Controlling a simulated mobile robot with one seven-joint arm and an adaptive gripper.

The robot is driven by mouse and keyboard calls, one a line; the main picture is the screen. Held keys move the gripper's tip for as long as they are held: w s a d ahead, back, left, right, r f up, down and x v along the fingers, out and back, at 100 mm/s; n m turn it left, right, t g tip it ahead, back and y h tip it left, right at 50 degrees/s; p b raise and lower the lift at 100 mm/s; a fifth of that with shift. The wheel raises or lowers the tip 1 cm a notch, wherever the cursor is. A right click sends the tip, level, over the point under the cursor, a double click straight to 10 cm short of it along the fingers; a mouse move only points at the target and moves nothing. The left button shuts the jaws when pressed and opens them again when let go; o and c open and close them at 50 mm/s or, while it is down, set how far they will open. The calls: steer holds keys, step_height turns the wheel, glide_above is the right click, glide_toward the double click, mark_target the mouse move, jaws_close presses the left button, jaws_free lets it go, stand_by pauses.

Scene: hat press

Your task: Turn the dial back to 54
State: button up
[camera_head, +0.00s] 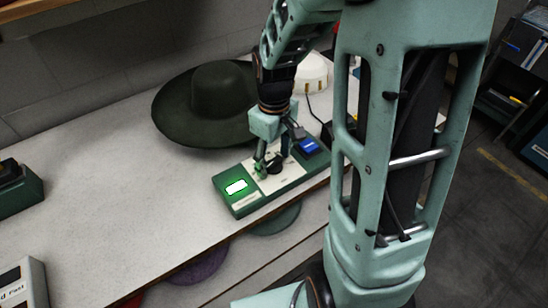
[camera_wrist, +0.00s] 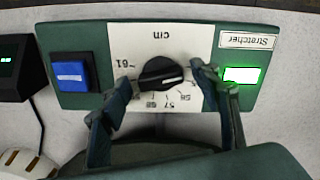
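The green control box (camera_head: 246,207) lies near the counter's front edge, under my gripper. In the wrist view it appears upside down, with a "Stretcher" label (camera_wrist: 247,41). Its black dial (camera_wrist: 162,73) sits on a white panel marked "cm", with numbers including 61 and 57. A pale pointer line on the knob points toward the picture's right. My gripper (camera_wrist: 160,78) is open, with one finger on each side of the dial and visible gaps between. In the head view my gripper (camera_head: 275,155) is over the dial. The lit display (camera_wrist: 241,75) is too bright to read.
A blue button (camera_wrist: 71,75) is at the box's other end. A dark green wide-brimmed hat (camera_head: 208,100) lies just behind the box. A white rounded object (camera_head: 312,72) with a cable stands at the back.

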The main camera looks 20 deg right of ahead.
mark_target(274, 161)
step_height(274, 161, up, 12)
stand_by(0.6)
